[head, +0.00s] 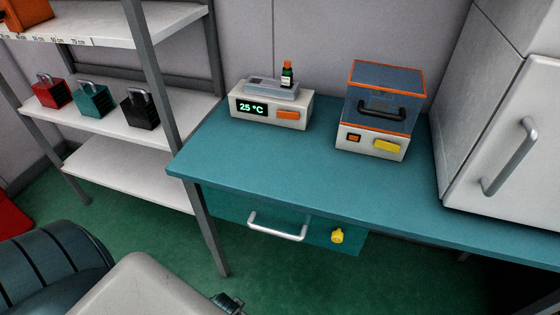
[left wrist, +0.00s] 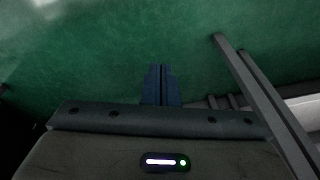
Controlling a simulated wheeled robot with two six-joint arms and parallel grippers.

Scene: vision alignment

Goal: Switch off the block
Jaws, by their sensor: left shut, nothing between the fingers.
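The block (head: 270,103) is a pale box on the back left of the teal table in the head view. Its green display reads 25 °C, and an orange switch (head: 288,115) sits on its front face, right of the display. A small dark bottle with an orange cap (head: 287,75) stands upright in its grey top. My left gripper (left wrist: 162,70) shows in the left wrist view, shut and empty, above the green floor and apart from the block. My right gripper is not in view.
A box with a blue, orange-edged lid (head: 384,95) stands right of the block on the table (head: 320,170). A white cabinet (head: 500,130) is at the right. A shelf rack (head: 125,125) with padlocks stands left. The table front is clear, above a drawer handle (head: 277,228).

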